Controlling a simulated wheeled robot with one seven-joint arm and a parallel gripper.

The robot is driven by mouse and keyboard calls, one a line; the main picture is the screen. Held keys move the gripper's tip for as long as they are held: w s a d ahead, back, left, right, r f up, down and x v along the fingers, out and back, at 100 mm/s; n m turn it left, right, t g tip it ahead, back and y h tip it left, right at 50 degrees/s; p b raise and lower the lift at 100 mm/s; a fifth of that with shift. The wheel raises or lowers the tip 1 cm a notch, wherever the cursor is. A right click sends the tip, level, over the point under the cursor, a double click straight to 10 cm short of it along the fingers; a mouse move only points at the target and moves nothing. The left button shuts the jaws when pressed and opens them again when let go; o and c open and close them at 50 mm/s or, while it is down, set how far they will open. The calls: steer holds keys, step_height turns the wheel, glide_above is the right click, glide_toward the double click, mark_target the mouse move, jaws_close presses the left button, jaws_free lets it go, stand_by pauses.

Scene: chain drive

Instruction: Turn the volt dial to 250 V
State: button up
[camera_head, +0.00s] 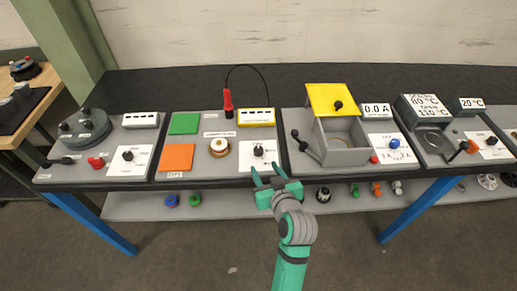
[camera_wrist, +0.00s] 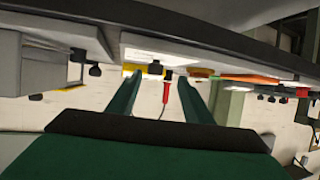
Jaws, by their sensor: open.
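A black dial (camera_head: 258,151) sits on a white marked plate (camera_head: 270,160) in front of a yellow box (camera_head: 256,117) with a white display strip. I take this for the volt dial; its scale and pointer are too small to read. My gripper (camera_head: 266,168) is open and empty, at the bench's front edge just below the plate in the head view, apart from the dial. In the wrist view, the two green fingers (camera_wrist: 159,82) are spread, and a black knob (camera_wrist: 155,67), likely the same dial, shows beyond and between their tips.
A red probe (camera_head: 228,102) with a black cable stands left of the yellow box; it also shows between the fingers in the wrist view (camera_wrist: 166,92). A brass-coloured round piece (camera_head: 219,148) lies left of the dial. A grey box with a raised yellow lid (camera_head: 328,98) stands right.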

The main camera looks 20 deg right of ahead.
mark_target(259, 150)
steer(key=shift+w+d+r, duration=0.25)
steer(key=shift+d+r, duration=0.05)
steer(key=shift+r, duration=0.2)
steer(key=shift+w+d+r, duration=0.2)
steer(key=shift+d+r, duration=0.05)
steer(key=shift+r, duration=0.2)
steer(key=shift+w, duration=0.15)
steer(key=x, duration=1)
steer(key=shift+w+f, duration=0.15)
steer(key=shift+w, duration=0.05)
steer(key=c, duration=1.1)
